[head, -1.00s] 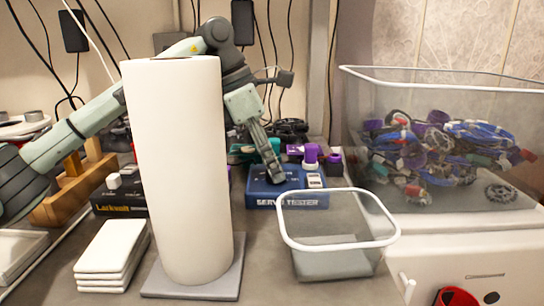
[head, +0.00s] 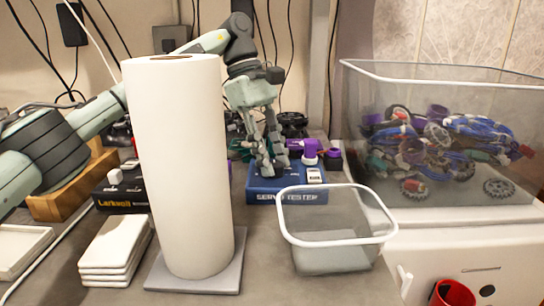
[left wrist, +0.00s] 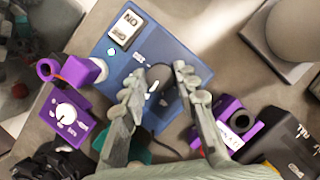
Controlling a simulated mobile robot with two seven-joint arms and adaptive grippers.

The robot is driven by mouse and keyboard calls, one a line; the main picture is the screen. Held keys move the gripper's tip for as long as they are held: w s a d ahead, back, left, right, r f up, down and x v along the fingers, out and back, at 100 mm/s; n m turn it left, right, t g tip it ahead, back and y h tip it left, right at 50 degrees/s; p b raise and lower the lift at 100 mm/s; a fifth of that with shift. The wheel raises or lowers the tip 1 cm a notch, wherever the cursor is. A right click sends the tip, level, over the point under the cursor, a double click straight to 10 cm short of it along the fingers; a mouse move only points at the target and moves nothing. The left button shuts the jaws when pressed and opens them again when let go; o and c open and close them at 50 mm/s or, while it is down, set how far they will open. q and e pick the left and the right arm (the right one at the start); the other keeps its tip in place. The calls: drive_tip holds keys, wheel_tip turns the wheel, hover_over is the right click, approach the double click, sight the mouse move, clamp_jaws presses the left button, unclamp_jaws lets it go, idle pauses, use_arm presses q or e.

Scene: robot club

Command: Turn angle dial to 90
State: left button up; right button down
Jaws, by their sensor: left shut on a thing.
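The blue servo tester (head: 262,197) sits on the bench behind the clear bin in the head view. In the left wrist view the same blue tester (left wrist: 185,52) shows from above, with a small white display (left wrist: 125,29) whose marks I cannot read surely. Its dark round dial (left wrist: 157,76) stands between my fingertips. My left gripper (head: 268,172) points down at the tester; in the left wrist view the gripper (left wrist: 158,76) is shut on the dial, one finger on each side. The dial's pointer and angle cannot be made out. My right gripper is not in view.
A tall white roll (head: 180,170) on a grey base stands left of the tester. An open clear bin (head: 335,240) is in front of it. A large clear crate (head: 450,75) of cables and parts is at the right. Purple devices (left wrist: 68,112) stand close beside the tester.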

use_arm(q)
drive_tip(key=shift+m, duration=0.6)
drive_tip(key=o, duration=1.1)
drive_tip(key=shift+o, duration=0.2)
drive_tip(key=v, duration=0.7)
drive_tip(key=shift+w+r, duration=0.2)
drive_tip(key=shift+r, duration=0.1)
